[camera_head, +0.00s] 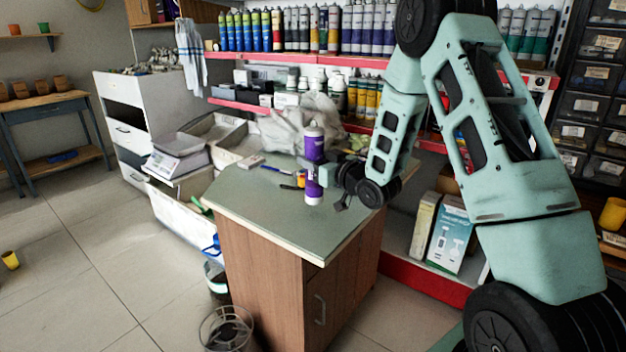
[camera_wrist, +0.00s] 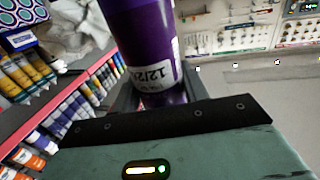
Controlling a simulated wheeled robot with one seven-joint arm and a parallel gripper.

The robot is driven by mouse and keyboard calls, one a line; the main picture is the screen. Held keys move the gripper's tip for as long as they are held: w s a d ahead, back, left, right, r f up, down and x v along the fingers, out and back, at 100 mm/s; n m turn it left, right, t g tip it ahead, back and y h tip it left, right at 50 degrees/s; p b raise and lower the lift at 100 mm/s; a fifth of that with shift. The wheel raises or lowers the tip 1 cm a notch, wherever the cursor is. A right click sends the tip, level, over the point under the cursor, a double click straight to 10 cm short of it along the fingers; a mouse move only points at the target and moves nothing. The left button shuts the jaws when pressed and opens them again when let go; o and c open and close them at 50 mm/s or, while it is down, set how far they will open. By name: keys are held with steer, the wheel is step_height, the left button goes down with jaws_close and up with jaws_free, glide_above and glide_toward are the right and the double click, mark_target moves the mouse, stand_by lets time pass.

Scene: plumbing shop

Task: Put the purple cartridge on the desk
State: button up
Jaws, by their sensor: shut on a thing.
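The purple cartridge (camera_head: 314,147) stands upright above the desk, its white upper end up. In the wrist view the purple cartridge (camera_wrist: 138,42) rises between the fingers, with a white printed label facing the camera. My gripper (camera_head: 319,169) is shut on it around its middle and hides part of it. The desk (camera_head: 255,205) has a grey-green top and a brown wooden body. The cartridge's lower end shows over the desk top near its right part. I cannot tell whether it touches the top.
A crumpled whitish bag (camera_head: 290,132) sits at the back. The desk's front left is clear. Shelves of cartridges (camera_head: 300,30) stand behind. A bin (camera_head: 227,328) stands on the floor in front.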

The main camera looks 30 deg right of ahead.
steer(key=shift+f, duration=2)
steer(key=o, duration=1.3)
steer(key=shift+o, duration=0.2)
